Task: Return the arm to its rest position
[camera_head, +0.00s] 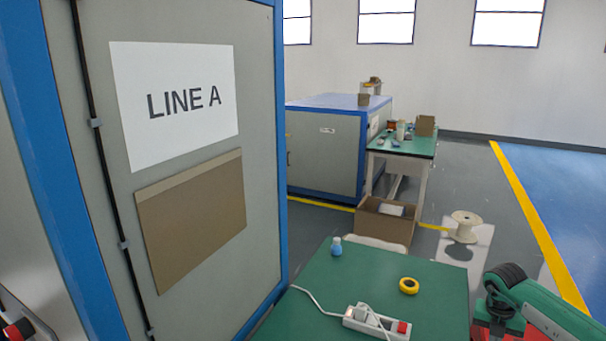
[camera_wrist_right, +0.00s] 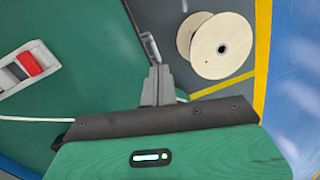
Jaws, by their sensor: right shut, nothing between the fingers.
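My right gripper (camera_wrist_right: 150,48) shows in the right wrist view as grey fingers, shut and empty. It is over or beside the edge of the green table (camera_wrist_right: 85,75), with a white cable spool (camera_wrist_right: 197,42) to its right in that view. In the head view my green right arm (camera_head: 555,312) comes in at the lower right, beside the table (camera_head: 440,285); its fingertips do not show there. My left gripper is not in view.
On the table are a white power strip (camera_head: 376,322) with a red switch, yellow tape (camera_head: 409,286) and a small blue bottle (camera_head: 336,246). A large LINE A cabinet (camera_head: 255,150) stands at left. Behind are a cardboard box (camera_head: 385,228) and the spool (camera_head: 465,226) on the floor.

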